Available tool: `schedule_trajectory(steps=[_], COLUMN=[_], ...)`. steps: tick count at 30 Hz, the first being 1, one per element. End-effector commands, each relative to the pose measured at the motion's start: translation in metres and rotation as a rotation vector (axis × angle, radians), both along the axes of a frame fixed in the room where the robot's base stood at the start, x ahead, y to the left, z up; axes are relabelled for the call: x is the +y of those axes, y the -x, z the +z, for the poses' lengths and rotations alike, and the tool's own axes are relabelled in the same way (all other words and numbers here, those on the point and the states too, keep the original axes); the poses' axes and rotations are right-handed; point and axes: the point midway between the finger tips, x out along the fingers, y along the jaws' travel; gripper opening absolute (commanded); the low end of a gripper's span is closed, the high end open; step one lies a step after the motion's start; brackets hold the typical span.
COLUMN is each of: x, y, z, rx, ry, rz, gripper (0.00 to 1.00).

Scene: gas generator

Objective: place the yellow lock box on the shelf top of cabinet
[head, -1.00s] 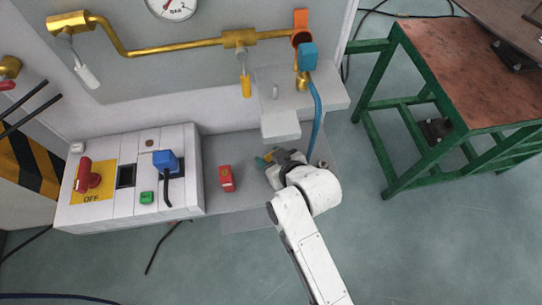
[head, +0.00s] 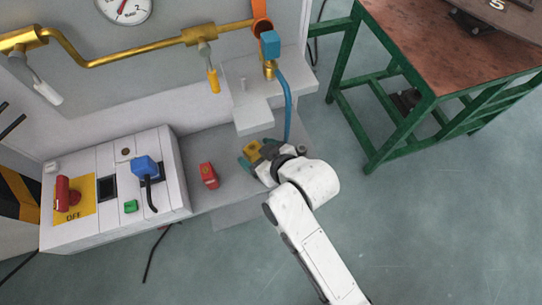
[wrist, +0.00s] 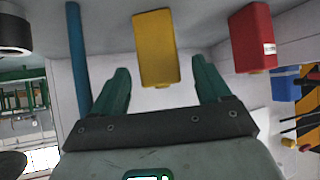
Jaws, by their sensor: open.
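The yellow lock box (head: 252,149) stands on the grey lower ledge (head: 222,143), right of the red lock box (head: 208,175). My gripper (head: 257,155) is open at the yellow box, with its teal fingers on either side, and it partly hides the box in the head view. In the wrist view the yellow box (wrist: 156,45) is between and beyond the open fingertips (wrist: 160,68), with a visible gap on each side. The white raised shelf top of the cabinet (head: 285,90) is just behind the box.
A blue hose (head: 288,105) runs down close behind my gripper; it also shows in the wrist view (wrist: 77,55). A control box (head: 110,205) with red and blue switches is at left. A green-framed table (head: 430,55) stands at right. Open floor lies in front.

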Motion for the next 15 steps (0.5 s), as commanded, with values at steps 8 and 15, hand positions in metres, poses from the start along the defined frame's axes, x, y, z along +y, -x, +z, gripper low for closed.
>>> schedule_trajectory(steps=[8, 15], x=[-0.027, -0.036], y=[0.034, 0.046], z=[0.033, 0.045], rx=[0.000, 0.001], ry=[-0.001, -0.001], rz=[-0.001, 0.000], gripper=[0.77, 0.77])
